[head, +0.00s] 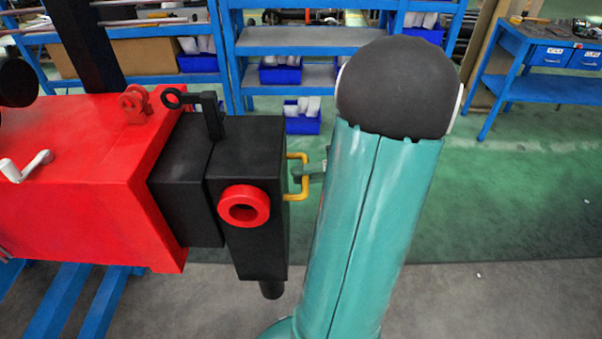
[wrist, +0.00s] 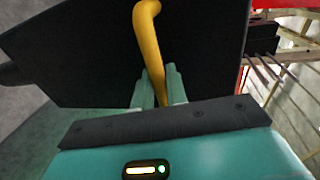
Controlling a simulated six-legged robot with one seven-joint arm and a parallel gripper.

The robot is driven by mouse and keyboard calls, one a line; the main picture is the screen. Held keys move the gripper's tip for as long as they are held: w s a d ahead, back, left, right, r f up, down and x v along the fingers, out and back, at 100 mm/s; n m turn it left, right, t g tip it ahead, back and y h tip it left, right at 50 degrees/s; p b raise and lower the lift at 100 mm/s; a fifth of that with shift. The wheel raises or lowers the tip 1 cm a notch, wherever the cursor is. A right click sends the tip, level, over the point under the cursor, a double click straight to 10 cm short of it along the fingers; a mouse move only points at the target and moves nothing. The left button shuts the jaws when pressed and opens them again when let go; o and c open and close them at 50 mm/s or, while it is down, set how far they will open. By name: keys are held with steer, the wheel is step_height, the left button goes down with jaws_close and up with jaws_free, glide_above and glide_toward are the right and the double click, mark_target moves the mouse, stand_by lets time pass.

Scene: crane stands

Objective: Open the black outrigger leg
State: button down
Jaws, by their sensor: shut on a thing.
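The black outrigger leg (head: 246,160) stands at the end of the red crane body in the head view. A yellow handle (head: 304,176) sticks out from its right side. A red ring (head: 244,206) is on its front face. In the wrist view the leg's black face (wrist: 80,60) fills the upper left, with the yellow handle (wrist: 148,40) crossing it. My gripper (wrist: 158,90) is shut on the yellow handle, a green finger on each side. In the head view my gripper (head: 316,174) is mostly hidden behind my green arm.
The red crane body (head: 90,170) rests on a blue stand (head: 75,305) at the left. A black pin with a ring handle (head: 208,110) stands on top near the leg. Blue shelves (head: 290,42) and a blue workbench (head: 540,98) stand behind. The green floor at right is clear.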

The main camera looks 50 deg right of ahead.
steer(key=c, duration=1.5)
jaws_free()
steer(key=shift+w, duration=0.1)
steer(key=v, duration=1.4)
steer(key=shift+a+f, duration=0.1)
steer(key=shift+a, duration=0.05)
